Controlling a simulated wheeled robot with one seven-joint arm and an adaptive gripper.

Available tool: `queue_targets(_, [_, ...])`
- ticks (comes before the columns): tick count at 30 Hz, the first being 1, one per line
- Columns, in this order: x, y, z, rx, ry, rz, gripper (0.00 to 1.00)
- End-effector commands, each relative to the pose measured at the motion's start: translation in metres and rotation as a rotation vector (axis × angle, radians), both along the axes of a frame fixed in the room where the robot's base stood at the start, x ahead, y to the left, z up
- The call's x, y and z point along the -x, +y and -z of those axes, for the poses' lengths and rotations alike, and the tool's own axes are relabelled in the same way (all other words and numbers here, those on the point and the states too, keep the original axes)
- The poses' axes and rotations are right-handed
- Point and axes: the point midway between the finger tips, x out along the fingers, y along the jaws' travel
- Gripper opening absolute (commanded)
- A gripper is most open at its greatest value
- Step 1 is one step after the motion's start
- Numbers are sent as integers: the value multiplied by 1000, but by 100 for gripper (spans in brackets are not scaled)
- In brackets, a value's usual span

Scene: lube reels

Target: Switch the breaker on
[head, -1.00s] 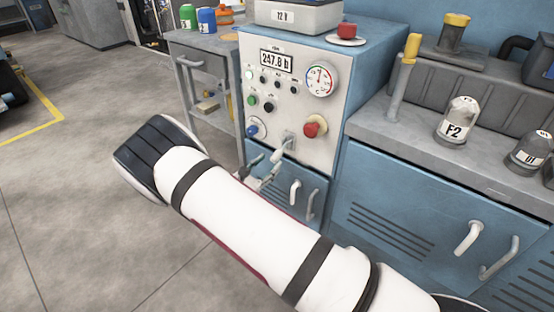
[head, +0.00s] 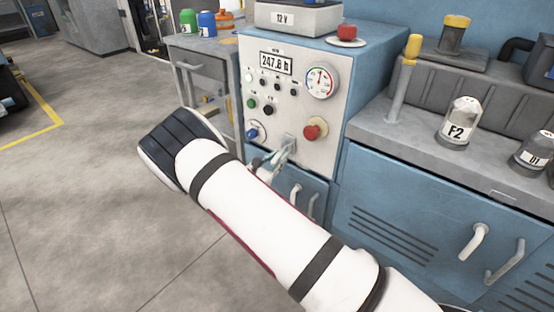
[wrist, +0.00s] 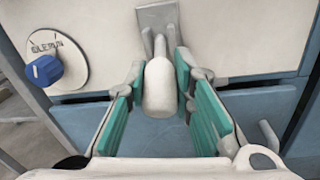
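The breaker is a lever with a pale, rounded handle (wrist: 160,88) on a grey mount (wrist: 158,30). The handle hangs down and out from the panel in the wrist view. In the head view the breaker's mount (head: 289,141) shows low on the light front panel, left of the red knob. My gripper (wrist: 160,72) is open, its green-padded fingers on either side of the handle. The tips are very close to it; I cannot tell whether they touch. In the head view my gripper (head: 272,160) is small and partly hidden behind my arm.
A blue rotary knob (wrist: 43,70) on a white dial sits left of the breaker. A red knob (head: 312,131) is right of it. White cabinet handles (head: 296,195) stick out below. A workbench (head: 410,138) with labelled bottles stands at right; open floor lies left.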

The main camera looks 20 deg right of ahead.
Motion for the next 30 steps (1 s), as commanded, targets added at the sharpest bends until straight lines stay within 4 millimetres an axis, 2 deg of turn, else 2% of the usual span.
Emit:
queue_targets(14, [1,1,-7,-57,41,2,0])
queue_targets(30, [3,2,-32,-399,284,3,0])
